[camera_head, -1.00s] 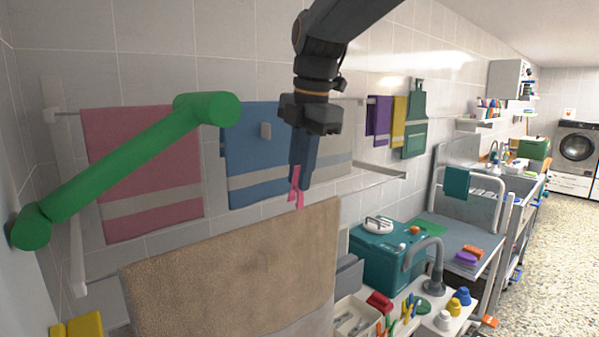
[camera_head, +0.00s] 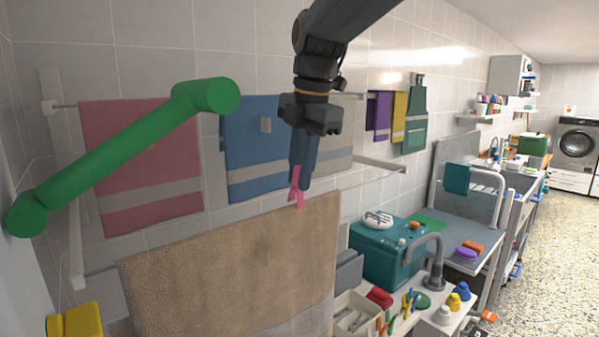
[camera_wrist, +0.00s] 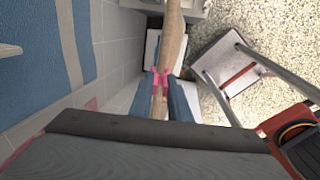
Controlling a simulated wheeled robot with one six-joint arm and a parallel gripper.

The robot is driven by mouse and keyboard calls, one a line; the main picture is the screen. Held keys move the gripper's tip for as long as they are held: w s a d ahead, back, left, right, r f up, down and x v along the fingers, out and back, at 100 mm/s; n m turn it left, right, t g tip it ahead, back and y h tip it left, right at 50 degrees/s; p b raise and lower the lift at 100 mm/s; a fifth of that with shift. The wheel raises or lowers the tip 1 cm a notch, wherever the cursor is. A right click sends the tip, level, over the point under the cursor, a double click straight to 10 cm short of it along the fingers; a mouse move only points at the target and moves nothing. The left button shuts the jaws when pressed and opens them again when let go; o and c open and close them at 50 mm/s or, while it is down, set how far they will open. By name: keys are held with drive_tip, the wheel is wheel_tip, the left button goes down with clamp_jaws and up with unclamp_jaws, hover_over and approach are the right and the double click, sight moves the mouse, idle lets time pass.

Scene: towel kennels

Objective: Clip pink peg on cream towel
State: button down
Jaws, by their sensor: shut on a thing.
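The cream towel (camera_head: 235,265) is a tan cloth hanging over a rail in the foreground of the head view. In the wrist view it shows from above as a narrow tan strip (camera_wrist: 172,38). My gripper (camera_head: 298,178) points down above its top edge, toward the right end. It is shut on the pink peg (camera_head: 296,192), whose tips hang below the fingers. In the head view the tips overlap the towel's top edge. In the wrist view the peg (camera_wrist: 160,76) lines up with the towel strip; I cannot tell whether the prongs straddle or touch it.
Pink (camera_head: 140,165) and blue (camera_head: 255,150) towels hang on the wall behind. A green bar (camera_head: 120,155) crosses the left side. A white tray (camera_head: 350,318) with pegs, a teal box (camera_head: 385,250) and a grey tap (camera_head: 437,270) stand at lower right.

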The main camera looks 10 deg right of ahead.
drive_tip(key=shift+f, duration=0.6)
idle(0.6)
drive_tip(key=shift+f+b, duration=0.3)
drive_tip(key=shift+f, duration=0.05)
drive_tip(key=c, duration=1.1)
unclamp_jaws()
drive_tip(key=shift+r, duration=0.1)
